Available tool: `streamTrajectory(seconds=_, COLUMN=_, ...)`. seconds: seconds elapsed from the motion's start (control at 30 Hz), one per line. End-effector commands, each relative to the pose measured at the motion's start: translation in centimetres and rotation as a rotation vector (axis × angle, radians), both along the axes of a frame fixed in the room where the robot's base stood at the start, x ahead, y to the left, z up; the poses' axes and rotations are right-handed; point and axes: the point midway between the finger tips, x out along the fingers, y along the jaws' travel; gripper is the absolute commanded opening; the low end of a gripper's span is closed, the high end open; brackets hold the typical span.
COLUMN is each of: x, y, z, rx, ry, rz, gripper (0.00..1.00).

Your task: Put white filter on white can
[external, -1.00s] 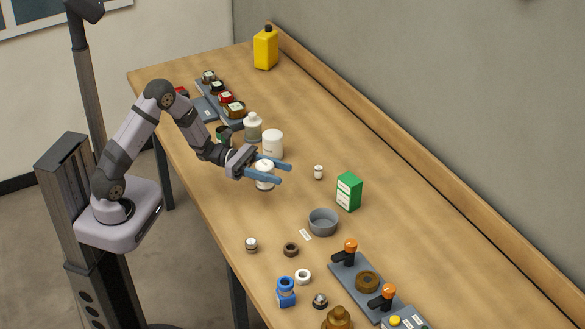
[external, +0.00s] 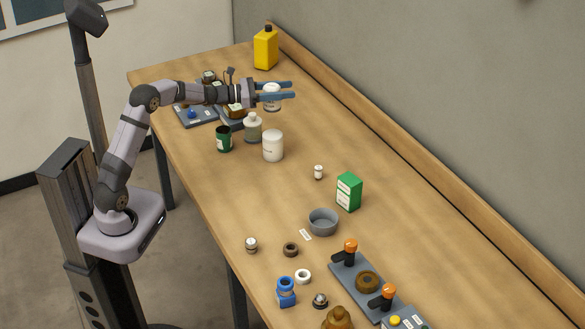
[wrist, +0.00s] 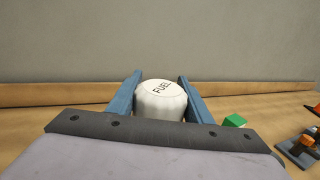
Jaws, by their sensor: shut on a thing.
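My gripper (external: 292,90) has its two blue fingers shut on the white filter (external: 272,104), held toward the far end of the table. In the wrist view the filter (wrist: 160,100) is a white rounded cylinder marked "FUEL" between the fingers; its underside is hidden. Whether it clears the table is hard to tell in the external view, but it seems raised. The white can (external: 273,146) stands upright on the table, nearer the camera than the gripper and apart from it.
A grey-white bottle (external: 253,128) and a dark green can (external: 224,139) stand beside the white can. Grey trays with parts (external: 196,116) lie under my forearm. A yellow jug (external: 265,48) stands at the far end. A green box (external: 348,191) and grey bowl (external: 322,221) are nearer the camera.

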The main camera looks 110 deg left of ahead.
Motion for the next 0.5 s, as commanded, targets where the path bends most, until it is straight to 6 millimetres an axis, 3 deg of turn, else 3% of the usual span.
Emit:
streamTrajectory(seconds=0.17, x=0.0, y=0.0, z=-0.8, rx=0.000, ry=-0.001, rz=0.001, gripper=0.14)
streamTrajectory(seconds=0.5, x=0.0, y=0.0, z=-5.5, rx=0.000, ry=-0.001, rz=0.000, gripper=0.14)
